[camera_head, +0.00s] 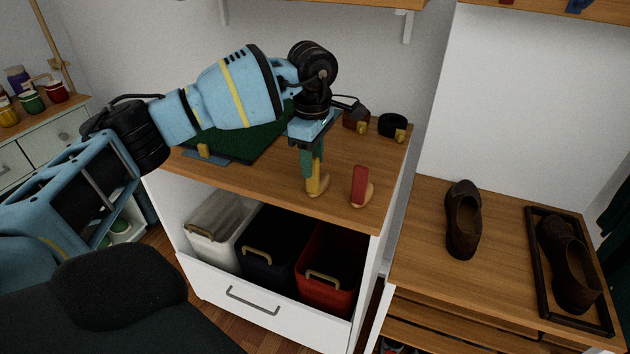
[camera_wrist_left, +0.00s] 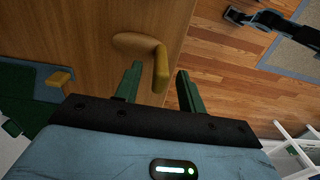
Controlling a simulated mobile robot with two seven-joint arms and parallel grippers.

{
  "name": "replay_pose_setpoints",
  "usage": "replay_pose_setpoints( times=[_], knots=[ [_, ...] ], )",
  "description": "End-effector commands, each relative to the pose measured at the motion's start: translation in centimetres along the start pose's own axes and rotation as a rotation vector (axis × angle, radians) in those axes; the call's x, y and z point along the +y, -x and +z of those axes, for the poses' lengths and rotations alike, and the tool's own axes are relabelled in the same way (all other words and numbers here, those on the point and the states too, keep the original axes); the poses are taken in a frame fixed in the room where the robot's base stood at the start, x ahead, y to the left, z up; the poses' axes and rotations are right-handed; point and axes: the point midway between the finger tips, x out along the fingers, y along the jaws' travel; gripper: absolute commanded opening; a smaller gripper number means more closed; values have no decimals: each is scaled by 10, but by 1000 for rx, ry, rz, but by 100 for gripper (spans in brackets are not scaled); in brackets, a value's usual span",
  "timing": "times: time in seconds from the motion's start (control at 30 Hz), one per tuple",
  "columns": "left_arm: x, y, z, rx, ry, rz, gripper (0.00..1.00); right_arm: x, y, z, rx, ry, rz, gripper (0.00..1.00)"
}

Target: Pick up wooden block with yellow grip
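The wooden block with yellow grip (camera_head: 313,187) stands near the front edge of the cabinet top, its yellow part upright and its pale wooden part at the base. In the left wrist view, the yellow grip (camera_wrist_left: 161,70) lies between the fingers, with the wooden part (camera_wrist_left: 134,41) extending left. My left gripper (camera_head: 311,163) points down over the block. Its dark green fingers (camera_wrist_left: 159,78) are apart, with visible gaps on both sides of the yellow grip. The fingers partly cover the block in the head view. My right gripper is in neither view.
A red-gripped block (camera_head: 359,186) stands close to the right. A green mat (camera_head: 258,142) lies behind left, with a small yellow piece (camera_head: 203,150) at its edge. A black round thing (camera_head: 392,125) is at the back right. Bins, including a red one (camera_head: 327,266), sit below.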

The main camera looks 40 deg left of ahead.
Motion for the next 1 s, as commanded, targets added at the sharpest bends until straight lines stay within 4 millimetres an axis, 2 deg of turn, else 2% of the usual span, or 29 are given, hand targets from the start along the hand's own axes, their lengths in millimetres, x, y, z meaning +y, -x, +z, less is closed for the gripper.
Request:
replay_pose_setpoints(
  times=[0.1, 0.23, 0.53, 0.83, 1.0],
  knots=[
    [-2, -17, 1, 0, 0, 0, 40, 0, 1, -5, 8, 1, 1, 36],
    [-1, -30, 1, 0, 0, 0, 40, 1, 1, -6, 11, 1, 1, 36],
    [-1, -33, 1, 0, 0, 1, 39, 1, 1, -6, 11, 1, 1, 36],
    [-1, -33, 1, -1, 0, 1, 0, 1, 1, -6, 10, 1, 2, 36],
    [-1, -32, 1, -1, 0, 2, 0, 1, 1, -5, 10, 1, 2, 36]
  ],
)
